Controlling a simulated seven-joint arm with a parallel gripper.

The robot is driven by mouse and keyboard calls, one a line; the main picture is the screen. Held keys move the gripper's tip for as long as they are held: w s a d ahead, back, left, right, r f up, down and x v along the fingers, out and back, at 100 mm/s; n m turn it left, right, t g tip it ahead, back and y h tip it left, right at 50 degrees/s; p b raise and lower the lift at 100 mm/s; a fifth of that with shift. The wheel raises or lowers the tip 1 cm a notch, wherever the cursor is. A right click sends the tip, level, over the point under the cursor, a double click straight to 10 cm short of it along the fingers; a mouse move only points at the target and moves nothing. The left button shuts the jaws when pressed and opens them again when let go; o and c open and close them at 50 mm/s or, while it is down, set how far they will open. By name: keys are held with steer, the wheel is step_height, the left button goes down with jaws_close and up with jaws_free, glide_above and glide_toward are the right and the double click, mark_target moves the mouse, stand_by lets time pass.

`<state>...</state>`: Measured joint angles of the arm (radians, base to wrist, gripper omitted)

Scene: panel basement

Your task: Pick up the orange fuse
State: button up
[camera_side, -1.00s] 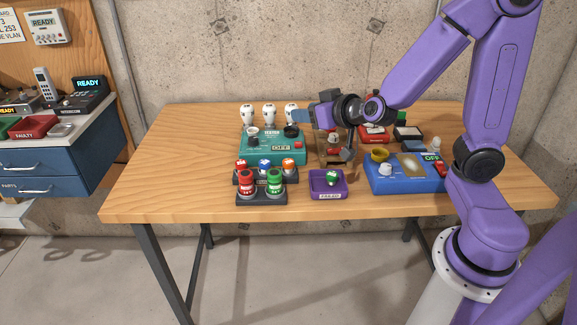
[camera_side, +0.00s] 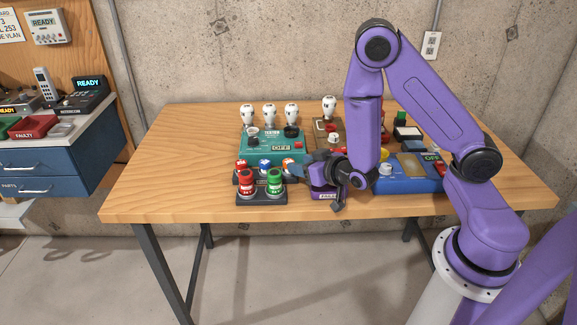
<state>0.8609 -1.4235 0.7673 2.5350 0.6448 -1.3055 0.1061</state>
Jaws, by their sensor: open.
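The orange fuse (camera_side: 288,164) stands at the right end of a dark rack (camera_side: 238,178), with a white label on its side. A blue fuse (camera_side: 264,166) and a red-orange fuse (camera_side: 241,167) stand to its left in the same rack. My gripper (camera_side: 301,167) is open, just right of the orange fuse, with its fingers pointing left. Whether the fingers reach around the fuse or touch it cannot be told from this side.
Large red (camera_side: 246,185) and green (camera_side: 275,183) fuses stand in a front rack close by. The teal tester (camera_side: 272,147) is behind, with white bulbs (camera_side: 269,115) at the back. A blue box (camera_side: 410,183) is on the right. The table's left side is clear.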

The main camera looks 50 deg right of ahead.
steer(key=shift+x, duration=3.25)
steer(key=shift+c, duration=0.3)
steer(key=c, duration=0.7)
